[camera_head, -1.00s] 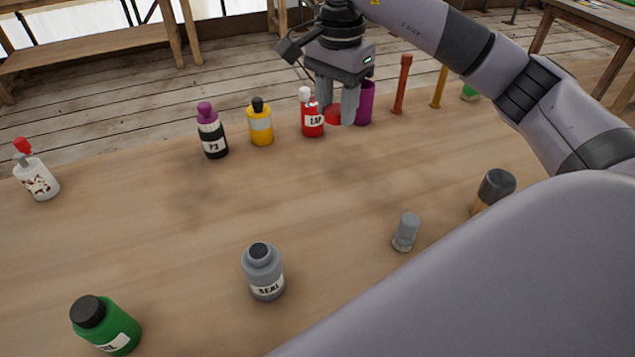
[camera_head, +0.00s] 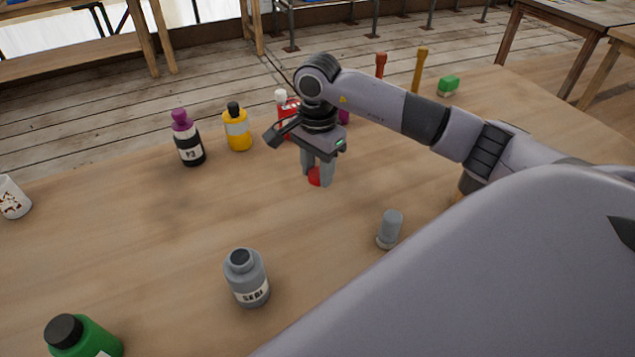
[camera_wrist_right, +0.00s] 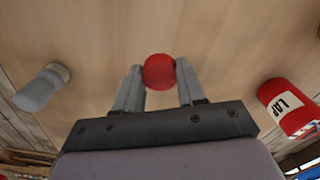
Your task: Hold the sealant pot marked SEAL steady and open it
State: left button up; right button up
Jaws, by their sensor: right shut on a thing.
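The sealant pot (camera_head: 247,282), grey with a white SEAL label, stands upright on the workbench (camera_head: 180,235) in the head view. Its top has a round dark centre; I cannot tell whether that is a cap or an opening. My right gripper (camera_head: 318,180) is beyond the pot and to its right, clear of it. It is shut on a red round thing (camera_wrist_right: 159,71), which sits between the fingertips in the wrist view and is partly hidden in the head view (camera_head: 315,177). My left gripper is not in view.
A grey capped piece (camera_head: 390,228) stands right of the pot. A green bottle (camera_head: 85,340) is at the lower left. Bench between is clear.

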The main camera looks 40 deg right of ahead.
aim_at(318, 195)
jog(key=shift+f, duration=2.15)
jog(key=shift+f, duration=0.1)
jog(key=o, duration=1.2)
jog(key=shift+c, duration=0.2)
notch_tip(318, 195, up, 12)
jog(key=shift+r, duration=0.1)
